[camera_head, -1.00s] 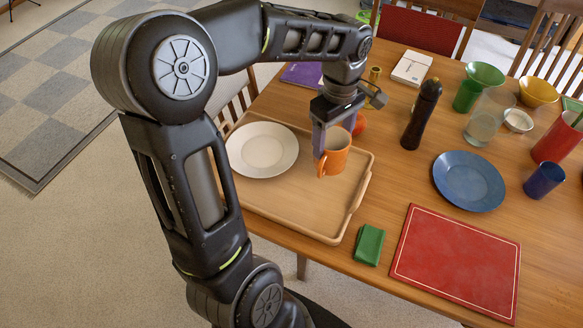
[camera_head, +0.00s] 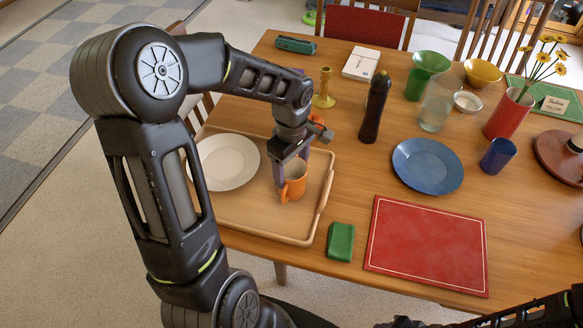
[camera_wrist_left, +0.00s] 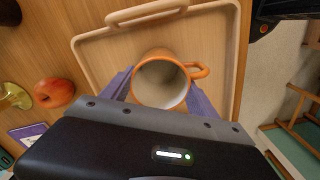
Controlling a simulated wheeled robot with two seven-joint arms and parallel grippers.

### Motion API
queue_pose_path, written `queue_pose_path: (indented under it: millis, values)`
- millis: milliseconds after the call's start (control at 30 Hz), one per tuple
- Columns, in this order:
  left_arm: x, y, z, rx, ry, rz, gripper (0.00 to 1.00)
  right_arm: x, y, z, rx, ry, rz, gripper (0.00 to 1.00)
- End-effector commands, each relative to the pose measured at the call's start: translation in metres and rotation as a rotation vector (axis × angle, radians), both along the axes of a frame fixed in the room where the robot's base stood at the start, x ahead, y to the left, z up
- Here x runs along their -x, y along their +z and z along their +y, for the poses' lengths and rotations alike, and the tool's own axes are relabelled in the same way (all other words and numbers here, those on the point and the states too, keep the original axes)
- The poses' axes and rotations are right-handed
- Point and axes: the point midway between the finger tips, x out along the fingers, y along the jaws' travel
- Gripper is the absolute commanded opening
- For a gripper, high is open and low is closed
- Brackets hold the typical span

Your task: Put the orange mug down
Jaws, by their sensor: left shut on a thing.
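The orange mug (camera_head: 295,182) is upright over the right part of the wooden tray (camera_head: 250,222). My left gripper (camera_head: 289,174) points down and is shut on the mug, with its purple fingers on either side of the body. In the left wrist view I look into the empty mug (camera_wrist_left: 161,82), its handle toward the right, with the tray rim (camera_wrist_left: 88,50) around it. The mug's base is at or just above the tray; I cannot tell if it touches. Only a dark bit of my right arm shows at the bottom right; its jaws cannot be made out.
A white plate (camera_head: 228,162) lies on the tray left of the mug. An apple (camera_wrist_left: 54,92) and a brass candlestick (camera_head: 324,88) stand behind the tray. A dark pepper mill (camera_head: 375,108), green cloth (camera_head: 341,241), red placemat (camera_head: 428,245) and blue plate (camera_head: 427,165) are to the right.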

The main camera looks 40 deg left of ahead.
Motion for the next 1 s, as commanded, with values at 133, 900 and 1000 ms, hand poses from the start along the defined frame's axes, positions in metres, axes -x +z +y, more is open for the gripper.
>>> queue_pose_path:
  millis: [133,900,1000]
  values:
    - [-0.0006,-0.0041,-0.0003,0.000,0.001,-0.003,0.00,0.0000,0.0005,0.0000,0.000,0.000,0.000,0.36]
    - [-0.0001,-0.0070,-0.0002,0.000,0.000,-0.001,0.91,-0.0001,-0.0027,0.0000,0.000,0.000,0.000,0.36]
    - [-0.0002,-0.0054,-0.0001,0.000,0.000,-0.001,0.91,-0.0001,-0.0009,0.0000,0.000,0.000,0.000,0.36]
